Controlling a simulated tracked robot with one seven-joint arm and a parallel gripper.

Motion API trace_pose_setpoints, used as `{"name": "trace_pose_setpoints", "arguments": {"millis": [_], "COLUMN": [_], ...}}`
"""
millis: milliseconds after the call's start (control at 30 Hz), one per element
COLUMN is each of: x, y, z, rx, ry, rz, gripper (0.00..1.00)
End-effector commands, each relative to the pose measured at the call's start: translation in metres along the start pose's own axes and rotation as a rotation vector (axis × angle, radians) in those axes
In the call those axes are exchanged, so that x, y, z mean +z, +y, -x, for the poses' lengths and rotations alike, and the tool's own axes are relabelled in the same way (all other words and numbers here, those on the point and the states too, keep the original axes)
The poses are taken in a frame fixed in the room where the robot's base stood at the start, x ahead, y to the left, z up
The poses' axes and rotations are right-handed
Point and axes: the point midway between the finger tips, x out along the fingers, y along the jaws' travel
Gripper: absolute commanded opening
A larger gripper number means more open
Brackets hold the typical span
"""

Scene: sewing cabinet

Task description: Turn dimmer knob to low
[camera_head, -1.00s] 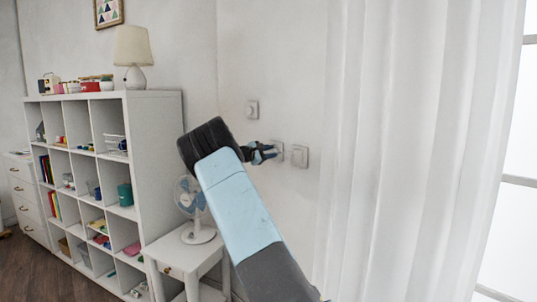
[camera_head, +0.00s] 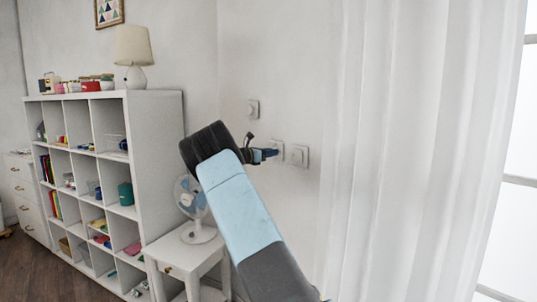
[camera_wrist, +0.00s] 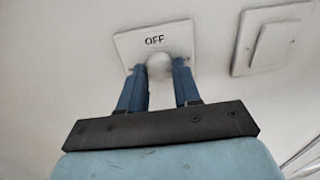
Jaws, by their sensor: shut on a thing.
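A pale round dimmer knob (camera_wrist: 159,67) sits on a white square wall plate (camera_wrist: 124,46) marked "OFF" in the wrist view. The plate also shows in the head view (camera_head: 278,144), partly behind my gripper. My gripper (camera_wrist: 160,82) has its two blue fingers on either side of the knob, shut on it, with the fingertips close to the plate. In the head view my gripper (camera_head: 274,153) reaches the wall at this plate. No pointer mark on the knob can be made out, and the fingers hide its sides.
A second wall switch (camera_head: 299,155) is close on the right and also shows in the wrist view (camera_wrist: 273,42). Another wall fitting (camera_head: 253,108) is higher up on the left. A white curtain (camera_head: 420,150) hangs right. A fan (camera_head: 194,205) stands on a small table below.

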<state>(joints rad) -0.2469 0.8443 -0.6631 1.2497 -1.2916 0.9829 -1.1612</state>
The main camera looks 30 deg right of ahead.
Motion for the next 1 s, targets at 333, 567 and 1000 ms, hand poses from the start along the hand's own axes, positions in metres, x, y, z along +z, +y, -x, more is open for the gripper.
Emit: {"name": "trace_pose_setpoints", "arguments": {"millis": [333, 567, 1000], "x": [-0.0061, -0.0059, -0.0048], "y": [-0.0016, -0.0018, -0.0018], "z": [-0.0014, -0.0017, -0.0018], "rx": [-0.006, -0.007, -0.007], "ry": [-0.004, -0.007, -0.008], "rz": [0.156, 0.185, 0.185], "gripper": [0.02, 0.02, 0.41]}}
